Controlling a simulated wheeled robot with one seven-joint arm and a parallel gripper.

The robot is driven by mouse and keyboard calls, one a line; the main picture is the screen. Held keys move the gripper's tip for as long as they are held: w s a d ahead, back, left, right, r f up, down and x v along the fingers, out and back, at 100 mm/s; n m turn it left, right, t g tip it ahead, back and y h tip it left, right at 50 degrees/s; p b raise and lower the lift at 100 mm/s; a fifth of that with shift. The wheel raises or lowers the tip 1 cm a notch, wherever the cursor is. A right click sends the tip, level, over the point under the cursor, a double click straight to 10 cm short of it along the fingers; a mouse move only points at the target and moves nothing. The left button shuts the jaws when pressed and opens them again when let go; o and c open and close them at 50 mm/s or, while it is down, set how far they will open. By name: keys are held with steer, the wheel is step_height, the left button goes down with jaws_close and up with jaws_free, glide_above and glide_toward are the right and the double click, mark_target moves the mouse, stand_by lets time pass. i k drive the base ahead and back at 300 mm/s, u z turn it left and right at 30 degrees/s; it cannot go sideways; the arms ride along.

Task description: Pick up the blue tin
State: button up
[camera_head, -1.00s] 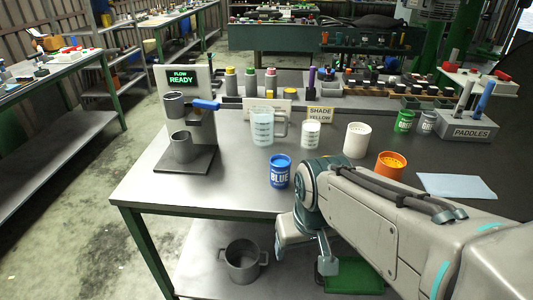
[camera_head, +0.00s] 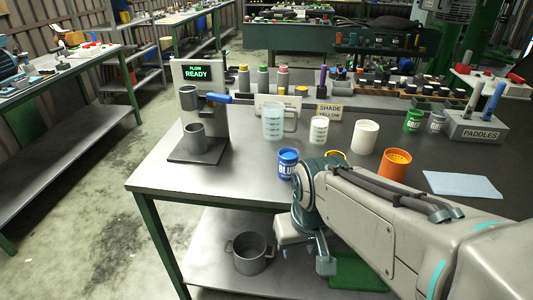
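The blue tin (camera_head: 288,164) stands upright on the metal table, near its front edge, with "BLUE" partly readable on its label. My arm's wrist overlaps its lower right side in this view. My gripper (camera_head: 305,257) hangs below the wrist, in front of the table edge and lower than the tin in the picture. Its fingers look apart, with nothing seen between them. The tin is not held.
A dispenser stand (camera_head: 198,148) is at left. A grey pot (camera_head: 249,262) sits on the lower shelf. Bare tabletop (camera_head: 215,183) lies left of the tin.

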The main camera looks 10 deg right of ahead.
mark_target(288, 164)
steer(key=u, duration=0.85)
steer(key=k, duration=1.05)
steer(key=u, duration=0.85)
steer(key=i, duration=1.65)
steer(key=z, duration=1.65)
steer(key=i, duration=0.6)
steer(key=z, duration=0.8)
